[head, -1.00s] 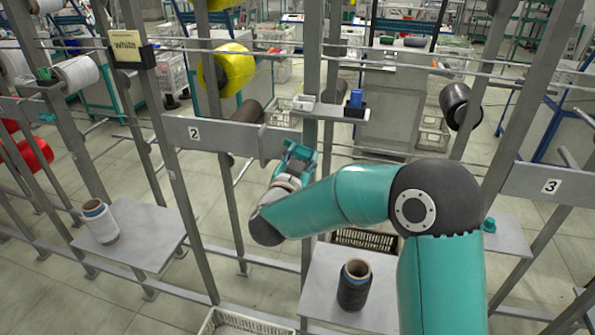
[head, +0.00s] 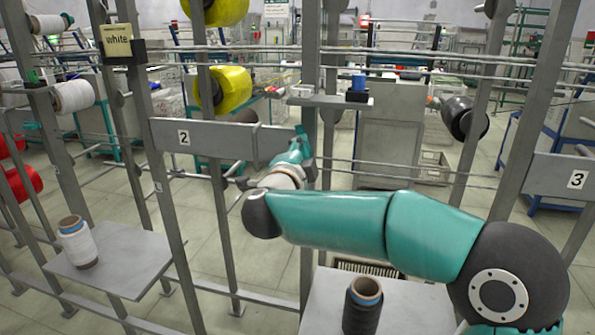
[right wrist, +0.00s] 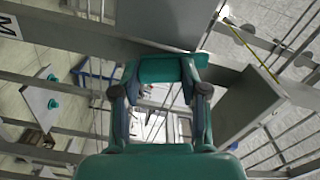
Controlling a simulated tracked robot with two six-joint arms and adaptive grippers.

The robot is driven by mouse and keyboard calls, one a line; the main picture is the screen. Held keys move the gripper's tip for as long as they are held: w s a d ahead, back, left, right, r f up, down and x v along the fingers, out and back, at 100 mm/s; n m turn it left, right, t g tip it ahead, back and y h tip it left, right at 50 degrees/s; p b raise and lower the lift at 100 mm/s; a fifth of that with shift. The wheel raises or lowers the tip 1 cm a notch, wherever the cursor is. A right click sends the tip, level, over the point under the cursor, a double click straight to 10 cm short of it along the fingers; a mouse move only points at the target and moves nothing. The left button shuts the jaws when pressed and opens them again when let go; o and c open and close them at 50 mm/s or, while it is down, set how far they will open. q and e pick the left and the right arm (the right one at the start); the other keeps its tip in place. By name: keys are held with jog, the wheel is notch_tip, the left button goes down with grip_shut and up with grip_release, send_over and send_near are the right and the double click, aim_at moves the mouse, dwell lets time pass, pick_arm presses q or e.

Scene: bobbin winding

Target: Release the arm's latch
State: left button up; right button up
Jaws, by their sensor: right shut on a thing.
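My right gripper (head: 300,152) is at the right end of the grey arm plate marked 2 (head: 222,139), beside an upright post. In the right wrist view its two fingers (right wrist: 161,82) are closed on a short teal piece (right wrist: 160,69), which seems to be the arm's latch. The piece lies across between the fingertips, against a grey bar. In the head view the gripper largely hides this piece. My left gripper is not in view.
A dark bobbin (head: 362,309) stands on a grey shelf (head: 410,300) below my right arm. A white bobbin (head: 77,243) stands on the left shelf (head: 135,262). A small ledge with a blue item (head: 358,82) is just above the gripper. Posts and thin rods surround it.

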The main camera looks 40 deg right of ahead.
jog(key=shift+s+d+m+b, duration=0.1)
jog(key=shift+d+m+b, duration=0.05)
jog(key=shift+m+b, duration=0.8)
jog(key=shift+s+d+m+b, duration=0.15)
jog(key=shift+m+b, duration=0.55)
jog(key=shift+m, duration=0.35)
jog(key=shift+r, duration=0.1)
jog(key=o, duration=1.1)
jog(key=shift+w, duration=0.1)
jog(key=shift+o, duration=0.2)
jog(key=shift+a, duration=0.15)
